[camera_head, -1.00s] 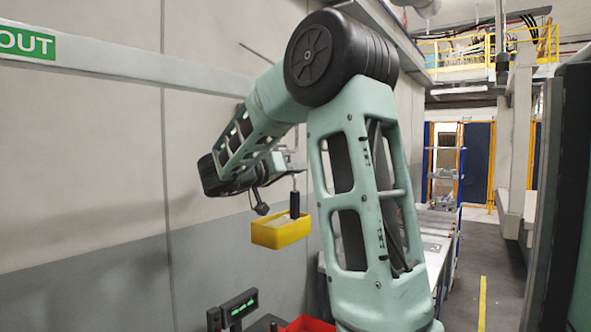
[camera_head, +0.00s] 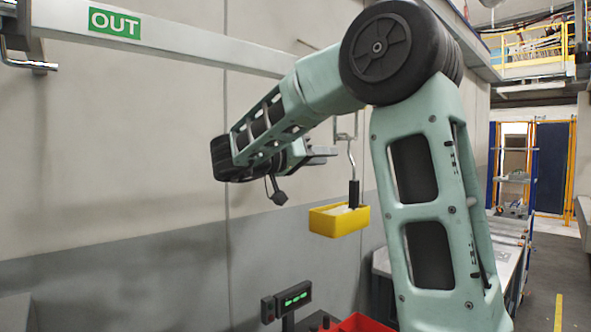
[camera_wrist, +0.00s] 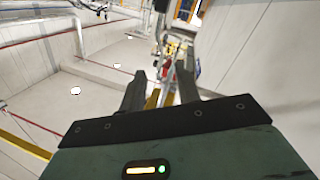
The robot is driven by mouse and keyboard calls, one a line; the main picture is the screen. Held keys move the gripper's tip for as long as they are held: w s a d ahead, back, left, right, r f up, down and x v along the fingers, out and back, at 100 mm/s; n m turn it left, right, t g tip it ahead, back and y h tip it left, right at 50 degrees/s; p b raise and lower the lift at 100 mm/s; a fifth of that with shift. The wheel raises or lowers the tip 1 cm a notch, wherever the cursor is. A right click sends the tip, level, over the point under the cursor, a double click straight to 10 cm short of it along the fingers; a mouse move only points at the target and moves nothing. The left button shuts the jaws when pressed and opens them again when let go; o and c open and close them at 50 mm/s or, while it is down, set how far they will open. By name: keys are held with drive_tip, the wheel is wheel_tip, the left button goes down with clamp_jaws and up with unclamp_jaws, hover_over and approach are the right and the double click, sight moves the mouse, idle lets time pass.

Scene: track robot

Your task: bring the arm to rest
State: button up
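My arm is raised and bent at the elbow in the head view, with its forearm reaching out to the left and slightly down. My gripper (camera_head: 322,154) shows small at the forearm's end, pointing right, level or nearly so. In the wrist view, the two dark fingers of my gripper (camera_wrist: 160,84) stand apart, and I see nothing held between them. The gripper is clear of any surface in both views.
A yellow bin (camera_head: 339,221) hangs from a hook right of and below my gripper. A display (camera_head: 294,297) and a red bin (camera_head: 358,324) stand low in front.

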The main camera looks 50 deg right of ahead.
drive_tip(key=b+v, duration=0.2)
drive_tip(key=v, duration=0.5)
